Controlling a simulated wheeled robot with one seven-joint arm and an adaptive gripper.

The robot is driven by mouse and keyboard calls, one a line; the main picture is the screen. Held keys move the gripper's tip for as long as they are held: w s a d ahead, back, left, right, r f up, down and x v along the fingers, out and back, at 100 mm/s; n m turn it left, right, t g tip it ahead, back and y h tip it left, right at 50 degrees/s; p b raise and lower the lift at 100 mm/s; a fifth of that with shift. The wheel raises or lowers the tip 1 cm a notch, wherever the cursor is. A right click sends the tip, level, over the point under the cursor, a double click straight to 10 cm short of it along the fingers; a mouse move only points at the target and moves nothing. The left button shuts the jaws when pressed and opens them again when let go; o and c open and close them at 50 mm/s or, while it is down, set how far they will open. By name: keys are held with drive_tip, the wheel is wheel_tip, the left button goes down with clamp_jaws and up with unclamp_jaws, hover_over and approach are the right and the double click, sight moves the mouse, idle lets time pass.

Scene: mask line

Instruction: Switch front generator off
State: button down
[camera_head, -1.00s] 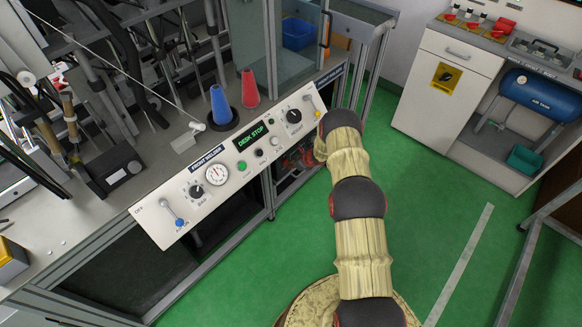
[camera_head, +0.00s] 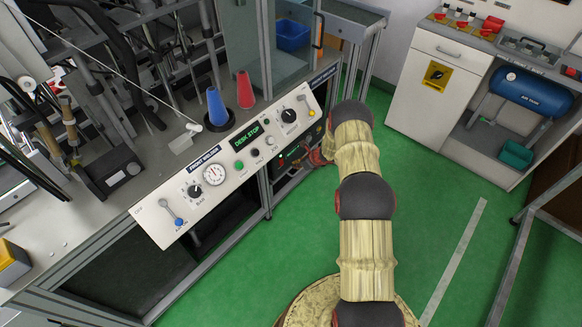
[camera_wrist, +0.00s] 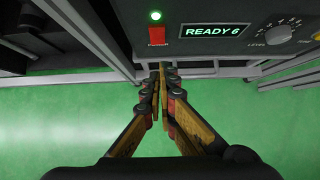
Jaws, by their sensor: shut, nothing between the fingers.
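A grey generator panel (camera_wrist: 230,48) fills the top of the wrist view. It carries a lit green lamp (camera_wrist: 155,16), a red switch (camera_wrist: 157,33), a display reading "READY 6" (camera_wrist: 212,31) and a level knob (camera_wrist: 279,34). In the head view the generator (camera_head: 290,156) shows small and partly hidden under the white desk panel. My gripper (camera_wrist: 161,68) is shut and empty, its fingertips just below the red switch in the wrist view. Whether they touch the panel I cannot tell. In the head view my arm hides most of the gripper.
Above the generator, a white desk panel (camera_head: 170,195) carries a gauge (camera_head: 214,174), knobs, levers and a "DESK STOP" display (camera_head: 246,137). A blue cone (camera_head: 217,105) and a red cone (camera_head: 245,90) stand behind it. Green floor (camera_head: 430,190) is free to the right.

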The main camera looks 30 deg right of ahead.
drive_tip(key=p+v, duration=0.1)
drive_tip(key=v, duration=0.5)
drive_tip(key=shift+s+p, duration=0.2)
drive_tip(key=shift+p, duration=0.1)
